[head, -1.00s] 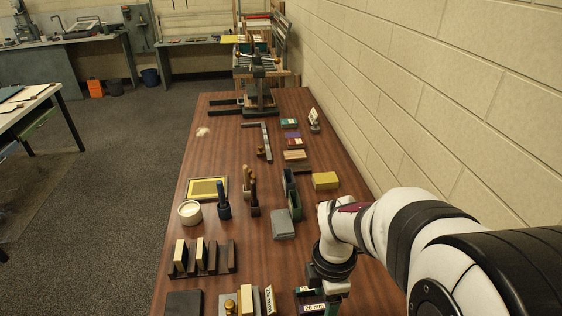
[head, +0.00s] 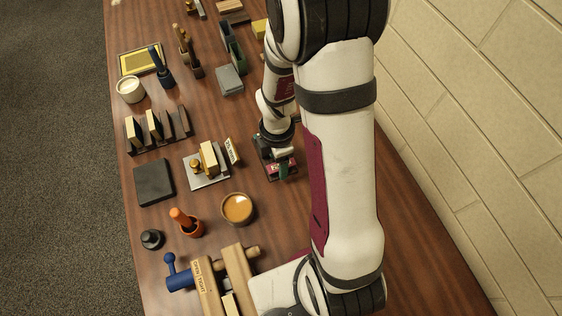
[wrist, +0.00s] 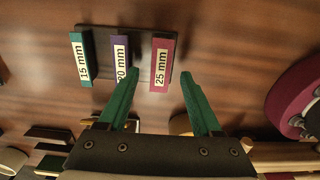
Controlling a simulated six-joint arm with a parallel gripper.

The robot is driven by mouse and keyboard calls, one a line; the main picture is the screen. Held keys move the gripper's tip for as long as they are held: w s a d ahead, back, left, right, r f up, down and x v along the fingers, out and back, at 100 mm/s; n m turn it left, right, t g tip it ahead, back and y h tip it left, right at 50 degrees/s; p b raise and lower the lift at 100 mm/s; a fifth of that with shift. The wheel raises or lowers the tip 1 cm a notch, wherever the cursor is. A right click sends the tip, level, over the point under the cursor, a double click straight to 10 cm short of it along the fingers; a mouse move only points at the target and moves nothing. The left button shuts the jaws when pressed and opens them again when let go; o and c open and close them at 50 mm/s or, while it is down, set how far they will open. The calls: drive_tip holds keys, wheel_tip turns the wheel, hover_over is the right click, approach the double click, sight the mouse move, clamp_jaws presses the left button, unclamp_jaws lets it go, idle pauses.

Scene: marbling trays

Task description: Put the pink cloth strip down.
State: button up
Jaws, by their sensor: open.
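The pink cloth strip (wrist: 161,62), with a cream "25 mm" label, lies at the right end of a dark holder (wrist: 100,38) in the wrist view. A purple strip (wrist: 121,50) marked "20 mm" and a green strip (wrist: 77,60) marked "15 mm" lie to its left. My gripper (wrist: 160,75) is open, its green fingers apart, with the pink strip's near end showing between the fingertips. I cannot tell the height gap between them. In the head view my gripper (head: 284,170) is low over the holder and hides much of it.
Left of my gripper stand a grey plate with a wooden block (head: 209,158), a dark square slab (head: 153,182) and a slotted rack (head: 158,138). The wall borders the right.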

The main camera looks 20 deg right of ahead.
drive_tip(key=shift+f, duration=0.25)
clamp_jaws()
idle(0.4)
